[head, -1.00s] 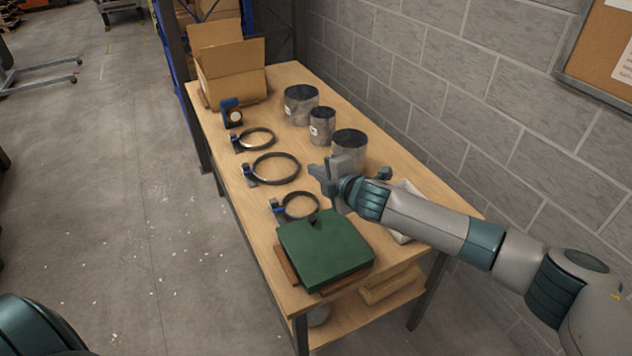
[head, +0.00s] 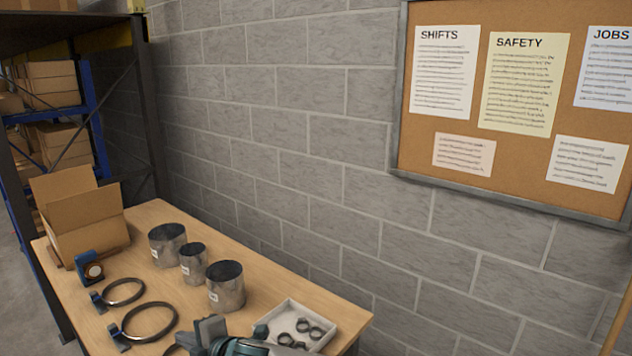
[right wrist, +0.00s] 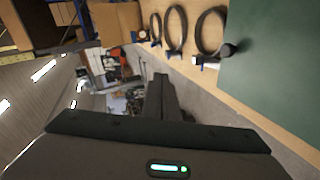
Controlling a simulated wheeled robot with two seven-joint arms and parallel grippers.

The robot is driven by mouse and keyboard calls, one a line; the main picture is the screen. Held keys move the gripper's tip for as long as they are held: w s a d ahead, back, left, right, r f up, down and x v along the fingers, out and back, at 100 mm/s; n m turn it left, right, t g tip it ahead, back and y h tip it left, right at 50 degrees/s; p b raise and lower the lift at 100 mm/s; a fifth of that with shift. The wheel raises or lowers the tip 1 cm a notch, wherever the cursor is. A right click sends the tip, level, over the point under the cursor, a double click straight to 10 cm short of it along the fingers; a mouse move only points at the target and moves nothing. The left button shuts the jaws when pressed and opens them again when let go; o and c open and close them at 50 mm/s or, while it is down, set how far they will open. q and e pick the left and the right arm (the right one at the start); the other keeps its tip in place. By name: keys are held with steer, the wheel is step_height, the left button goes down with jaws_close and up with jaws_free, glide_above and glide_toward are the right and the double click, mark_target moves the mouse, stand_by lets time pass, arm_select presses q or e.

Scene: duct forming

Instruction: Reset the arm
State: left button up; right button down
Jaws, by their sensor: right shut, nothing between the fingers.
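My right gripper (head: 207,333) shows at the bottom edge of the head view, over the workbench (head: 290,292), just in front of the metal cans. It is shut and empty. In the right wrist view its shut fingers (right wrist: 160,95) point away from the camera, with nothing between them. The rest of the right arm is mostly cut off by the bottom edge of the head view. My left gripper is not in view.
On the bench are three metal cans (head: 226,286), black ring clamps (head: 150,322), a blue tool (head: 88,266), a cardboard box (head: 88,220) and a white tray (head: 300,325) of small rings. A green slab (right wrist: 275,75) shows in the wrist view. A block wall (head: 300,130) stands behind.

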steer(key=s+d+f+m+h, duration=0.2)
steer(key=s+d+f+m, duration=0.35)
steer(key=d, duration=0.45)
steer(key=s+d+f+m+h, duration=0.2)
steer(key=s+d+f+m, duration=0.3)
steer(key=s+d+m, duration=0.3)
steer(key=s+d+f+m+h, duration=0.2)
steer(key=s+d+f+m, duration=0.3)
steer(key=d, duration=0.6)
steer(key=s+d+f+m+g+h, duration=0.2)
steer(key=s+d+f+m+h, duration=0.1)
steer(key=s+d, duration=0.8)
steer(key=s+d+f+m+g+h, duration=0.2)
steer(key=s+d+m, duration=0.1)
steer(key=s+d, duration=0.85)
step_height(320, 180, down, 33)
steer(key=g+b, duration=0.1)
steer(key=b, duration=0.4)
steer(key=s+d+f+b, duration=0.2)
steer(key=s+f, duration=0.6)
steer(key=f, duration=0.3)
steer(key=s+d+f+g+b, duration=0.1)
steer(key=s+d+f+b, duration=0.1)
steer(key=s+f, duration=0.7)
step_height(320, 180, down, 3)
steer(key=shift+s+r+g+b, duration=0.15)
steer(key=shift+s+g+b, duration=0.15)
steer(key=shift+b, duration=0.3)
